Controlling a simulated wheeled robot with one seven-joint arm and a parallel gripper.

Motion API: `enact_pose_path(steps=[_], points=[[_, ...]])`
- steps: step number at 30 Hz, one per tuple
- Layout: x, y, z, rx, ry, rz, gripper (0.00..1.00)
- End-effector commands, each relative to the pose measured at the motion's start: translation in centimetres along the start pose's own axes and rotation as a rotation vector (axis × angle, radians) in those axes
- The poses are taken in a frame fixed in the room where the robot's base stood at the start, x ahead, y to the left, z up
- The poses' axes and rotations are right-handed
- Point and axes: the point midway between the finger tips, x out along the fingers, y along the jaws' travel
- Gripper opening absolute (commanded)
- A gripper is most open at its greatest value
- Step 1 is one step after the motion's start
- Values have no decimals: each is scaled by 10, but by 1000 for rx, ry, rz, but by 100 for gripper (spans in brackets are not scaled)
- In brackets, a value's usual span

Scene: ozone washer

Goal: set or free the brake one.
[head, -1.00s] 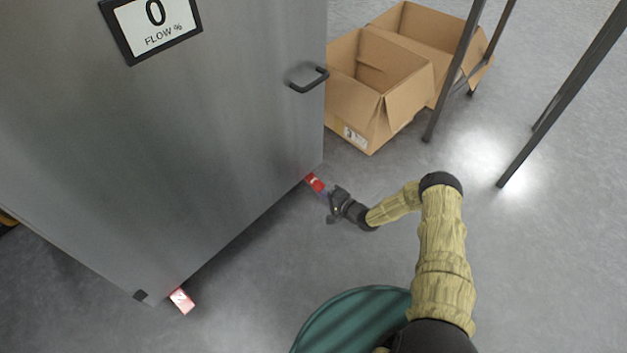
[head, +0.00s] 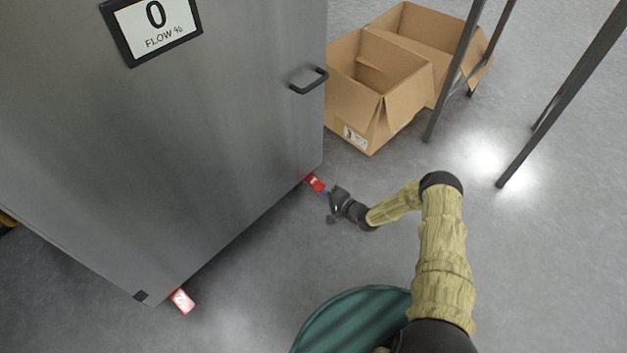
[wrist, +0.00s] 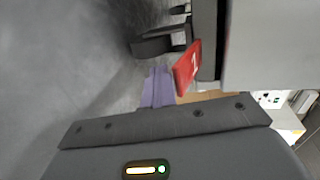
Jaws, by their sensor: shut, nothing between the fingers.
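The brake one pedal is a small red tab (head: 315,183) marked 1, at the foot of the grey cabinet's right corner in the head view. It also shows in the wrist view as a red pedal (wrist: 187,67) with a white 1. My gripper (head: 327,191) is low beside it, just to its right in the head view. Its purple fingers (wrist: 158,88) are together and empty, with their tips close to the pedal in the wrist view. I cannot tell whether they touch it.
A second red pedal (head: 182,301), seemingly marked 2, sticks out at the cabinet's near corner. The grey cabinet (head: 190,150) has a handle (head: 308,80). Open cardboard boxes (head: 385,85) and dark table legs (head: 455,70) stand behind. The floor around my gripper is clear.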

Motion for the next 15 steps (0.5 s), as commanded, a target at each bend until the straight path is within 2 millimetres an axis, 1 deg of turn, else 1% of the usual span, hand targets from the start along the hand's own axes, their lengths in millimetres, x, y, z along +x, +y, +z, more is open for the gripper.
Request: enact_pose_path(steps=[1,15], points=[[0,-4,0,-1,0,-3,0],[-4,-19,-1,0,1,-3,0]])
